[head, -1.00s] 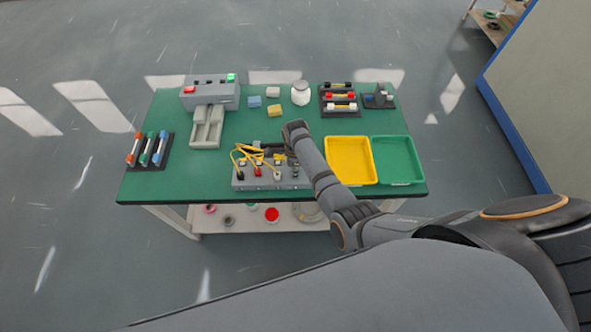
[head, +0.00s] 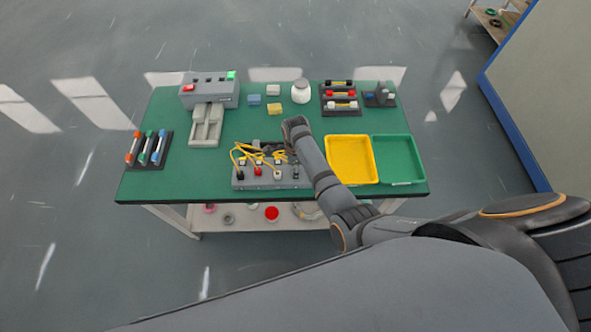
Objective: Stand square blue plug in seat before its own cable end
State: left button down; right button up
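A grey seat block (head: 265,184) stands near the table's front edge, with yellow cables (head: 242,150) looping over its back. A red plug (head: 257,171) and a pale plug (head: 278,174) stand at its front. Other small parts on it are too small to tell, and I cannot pick out a square blue plug there. My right gripper (head: 277,147) is low over the back right of the block, among the cables. Its fingertips are too small and partly hidden by my arm, so its opening and any hold cannot be told. My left gripper is not in view.
Yellow (head: 351,160) and green (head: 399,160) trays lie right of my arm. A grey machine (head: 210,90), a blue block (head: 254,99), a yellow block (head: 275,109) and a white jar (head: 300,91) stand behind. Free green table lies left of the seat block.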

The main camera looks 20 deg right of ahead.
notch_tip(320, 180, up, 6)
jog(key=shift+r, duration=0.2)
jog(key=s+d+n, duration=0.3)
jog(key=shift+s+d+f+n+t, duration=0.3)
jog(key=shift+s+d+f+n, duration=0.05)
jog(key=shift+s+f+n, duration=0.05)
jog(key=s+d+r+n+t, duration=0.2)
jog(key=s+d+r+n, duration=0.15)
jog(key=s+n, duration=0.5)
jog(key=s+d+r+n+t, duration=0.1)
jog(key=s+d+r+n, duration=0.1)
jog(key=s+r+n, duration=0.6)
notch_tip(320, 180, down, 31)
jog(key=s+d+n+g+h+b, duration=0.1)
jog(key=d+n+b, duration=0.1)
jog(key=d+b, duration=0.1)
jog(key=s+f+g+b, duration=0.1)
jog(key=s+f+b, duration=0.1)
jog(key=s+f, duration=1.7)
jog(key=shift+d+m, duration=0.35)
jog(key=shift+d, duration=0.1)
